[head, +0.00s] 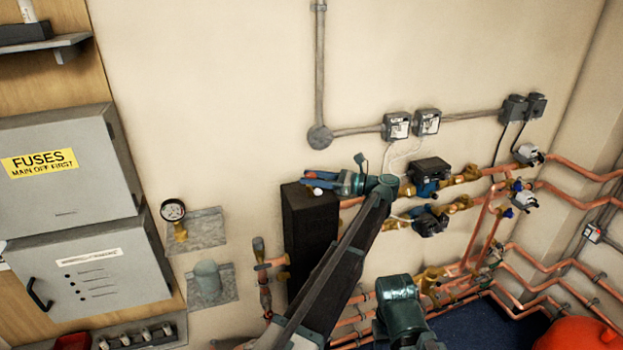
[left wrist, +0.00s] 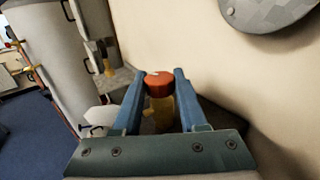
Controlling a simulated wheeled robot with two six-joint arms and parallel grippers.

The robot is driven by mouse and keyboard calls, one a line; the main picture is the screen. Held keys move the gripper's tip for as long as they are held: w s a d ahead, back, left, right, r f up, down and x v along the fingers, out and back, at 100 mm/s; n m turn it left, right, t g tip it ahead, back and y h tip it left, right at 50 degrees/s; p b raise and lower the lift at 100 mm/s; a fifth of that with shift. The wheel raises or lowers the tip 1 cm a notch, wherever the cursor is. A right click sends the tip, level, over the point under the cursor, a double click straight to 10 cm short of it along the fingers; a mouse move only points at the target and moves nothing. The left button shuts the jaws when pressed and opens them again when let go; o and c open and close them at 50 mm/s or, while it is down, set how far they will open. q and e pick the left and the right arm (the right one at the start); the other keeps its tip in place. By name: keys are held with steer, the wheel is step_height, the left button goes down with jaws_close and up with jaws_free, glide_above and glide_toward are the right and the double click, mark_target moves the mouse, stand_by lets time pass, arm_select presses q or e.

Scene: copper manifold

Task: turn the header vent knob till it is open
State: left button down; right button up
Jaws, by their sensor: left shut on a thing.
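The header vent knob (left wrist: 159,84) is a small red-orange cap on a brass stem in the left wrist view. My left gripper (left wrist: 160,76) has its two blue fingers on either side of the knob, shut on it. In the head view my left gripper (head: 311,181) is at the top of the tall black header (head: 309,232), pointing left. The knob cannot be made out there. How far the knob is turned cannot be told. My right gripper does not show.
Copper pipes with brass valves and pumps (head: 429,172) run right of the header. A pressure gauge (head: 173,210) and grey cabinets (head: 68,165) are on the left. Grey conduit (head: 319,60) crosses the wall above.

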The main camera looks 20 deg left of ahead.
arm_select(q)
steer(key=shift+w+n+g, duration=0.1)
steer(key=shift+n+g, duration=0.5)
steer(key=shift+g, duration=0.3)
steer(key=shift+n+g, duration=0.3)
steer(key=shift+g, duration=0.2)
steer(key=shift+c, duration=2.2)
jaws_free()
